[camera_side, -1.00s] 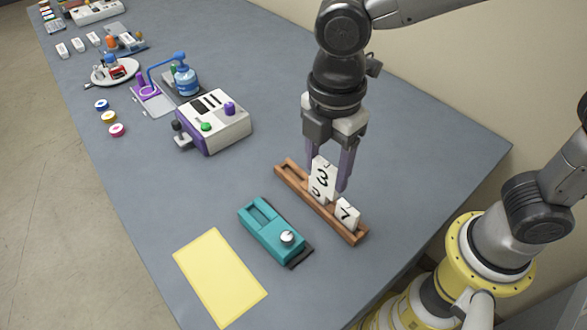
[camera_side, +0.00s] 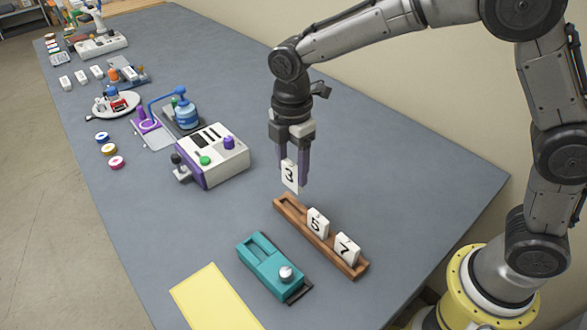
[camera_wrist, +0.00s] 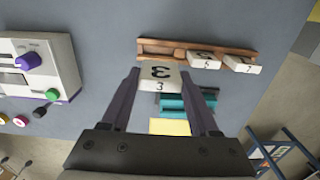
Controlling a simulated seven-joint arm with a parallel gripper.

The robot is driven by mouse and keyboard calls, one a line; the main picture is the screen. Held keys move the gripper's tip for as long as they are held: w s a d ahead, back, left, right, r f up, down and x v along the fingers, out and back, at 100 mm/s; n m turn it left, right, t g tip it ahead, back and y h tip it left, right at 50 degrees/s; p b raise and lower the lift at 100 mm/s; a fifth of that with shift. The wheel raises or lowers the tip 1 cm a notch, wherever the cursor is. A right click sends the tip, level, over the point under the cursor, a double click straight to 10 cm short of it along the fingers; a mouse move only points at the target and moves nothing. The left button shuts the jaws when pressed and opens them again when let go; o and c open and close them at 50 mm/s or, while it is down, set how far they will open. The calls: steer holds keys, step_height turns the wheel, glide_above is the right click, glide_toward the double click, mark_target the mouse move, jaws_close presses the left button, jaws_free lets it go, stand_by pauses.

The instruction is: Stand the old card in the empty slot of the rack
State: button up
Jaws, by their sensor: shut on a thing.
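My gripper (camera_side: 291,172) is shut on a white card marked 3 (camera_side: 290,176) and holds it upright in the air. The card also shows between the fingers in the wrist view (camera_wrist: 158,80). The brown wooden rack (camera_side: 283,207) lies on the table, below and a little right of the held card in the side view. A card marked 5 (camera_side: 317,223) stands in its middle and a card marked 7 (camera_side: 346,249) near its right end. The rack's left end holds no card. The card and the rack are apart.
A teal device with a knob (camera_side: 262,255) and a yellow sheet (camera_side: 214,298) lie in front of the rack. A white and purple machine (camera_side: 218,158) stands to the left. Bare table lies behind the rack.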

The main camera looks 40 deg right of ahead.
mark_target(292, 186)
steer(key=shift+f, duration=2.85)
steer(key=shift+f, duration=1.2)
stand_by(2.0)
steer(key=o, duration=1.4)
steer(key=shift+o, duration=0.4)
